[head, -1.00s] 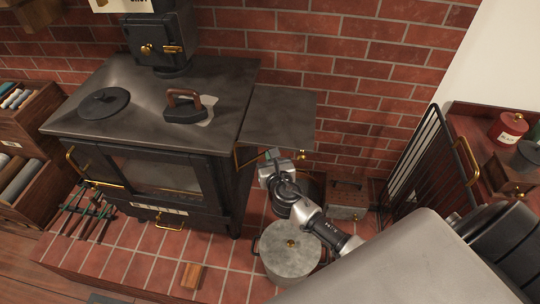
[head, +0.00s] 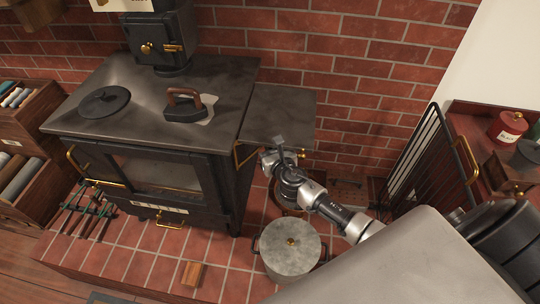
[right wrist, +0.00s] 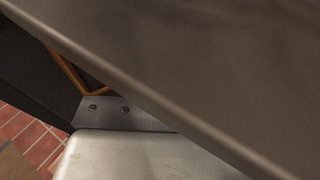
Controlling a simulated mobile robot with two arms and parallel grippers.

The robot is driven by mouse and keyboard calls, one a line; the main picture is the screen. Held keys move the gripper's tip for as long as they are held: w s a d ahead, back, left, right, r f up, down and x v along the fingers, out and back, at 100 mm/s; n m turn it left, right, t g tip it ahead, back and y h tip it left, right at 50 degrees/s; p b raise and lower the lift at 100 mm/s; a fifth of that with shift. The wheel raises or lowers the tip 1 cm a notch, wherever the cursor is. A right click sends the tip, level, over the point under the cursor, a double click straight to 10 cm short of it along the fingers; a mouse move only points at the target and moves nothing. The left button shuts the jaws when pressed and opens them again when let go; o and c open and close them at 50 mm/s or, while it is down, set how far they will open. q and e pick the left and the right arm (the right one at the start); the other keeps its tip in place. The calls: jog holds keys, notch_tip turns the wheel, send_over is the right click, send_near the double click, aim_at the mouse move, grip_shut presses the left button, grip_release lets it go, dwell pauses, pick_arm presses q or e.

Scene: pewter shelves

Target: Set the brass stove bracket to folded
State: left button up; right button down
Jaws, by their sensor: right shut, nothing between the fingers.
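The brass stove bracket (head: 240,158) is a thin angled bar under the dark side shelf (head: 282,108) on the stove's right. The shelf stands out level from the stove top. My right gripper (head: 279,142) is at the shelf's front edge, right of the bracket; it is shut and empty. In the right wrist view the shelf (right wrist: 200,70) crosses in front, hiding most of the gripper, and part of the bracket (right wrist: 68,72) shows behind its edge. I cannot tell whether the gripper touches the shelf. My left gripper is not in view.
The black stove (head: 150,140) carries a flat iron (head: 185,109) and a round lid plate (head: 104,102). A lidded pot (head: 289,250) stands on the brick hearth below my right arm. A black rack (head: 415,160) stands at the right. A brick wall is close behind the shelf.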

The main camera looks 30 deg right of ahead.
jog(key=shift+w+d, duration=0.25)
jog(key=shift+w, duration=0.6)
